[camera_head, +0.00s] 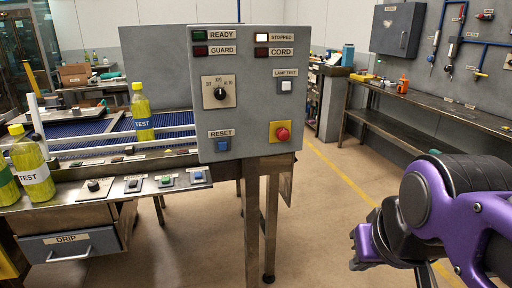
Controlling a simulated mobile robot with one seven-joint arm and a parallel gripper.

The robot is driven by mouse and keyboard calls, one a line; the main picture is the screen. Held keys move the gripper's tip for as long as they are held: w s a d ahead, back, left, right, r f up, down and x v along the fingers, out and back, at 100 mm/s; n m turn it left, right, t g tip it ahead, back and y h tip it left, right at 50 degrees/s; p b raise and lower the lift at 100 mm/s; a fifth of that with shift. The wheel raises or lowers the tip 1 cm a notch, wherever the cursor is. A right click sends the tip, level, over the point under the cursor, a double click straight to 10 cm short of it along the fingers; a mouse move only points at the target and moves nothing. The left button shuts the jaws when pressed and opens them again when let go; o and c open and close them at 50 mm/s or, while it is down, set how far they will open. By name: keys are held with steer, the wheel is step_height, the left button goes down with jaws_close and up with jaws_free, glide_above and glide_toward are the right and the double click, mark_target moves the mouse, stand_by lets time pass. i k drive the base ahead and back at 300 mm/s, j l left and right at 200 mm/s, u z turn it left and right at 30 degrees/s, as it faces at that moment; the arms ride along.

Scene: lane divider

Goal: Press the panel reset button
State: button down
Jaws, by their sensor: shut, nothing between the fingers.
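The blue reset button (222,145) sits low on the left of the grey control panel (245,100), under a "RESET" label. Nothing covers it. My gripper (358,250) is at the lower right, on my purple arm, well to the right of the panel and lower than the button. It touches nothing that I can see. Its fingers look small and dark, and they are shut with nothing between them. The "STOPPED" lamp (262,37) is lit; the "READY" lamp (200,35) looks dark green.
A red emergency button (282,134) on a yellow plate, a white lamp test button (286,86) and a rotary selector (219,92) share the panel. Yellow bottles (141,110) stand at the left by the blue conveyor (75,128). Open floor (325,215) lies between panel and arm.

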mark_target(222, 146)
steer(key=i+j, duration=0.1)
steer(key=j, duration=0.35)
steer(key=i+j, duration=0.1)
steer(key=j, duration=0.3)
steer(key=i+j, duration=0.1)
steer(key=j, duration=0.35)
steer(key=i+j, duration=0.1)
steer(key=j, duration=0.3)
steer(key=i+j, duration=0.1)
steer(key=j, duration=0.35)
steer(key=z, duration=0.05)
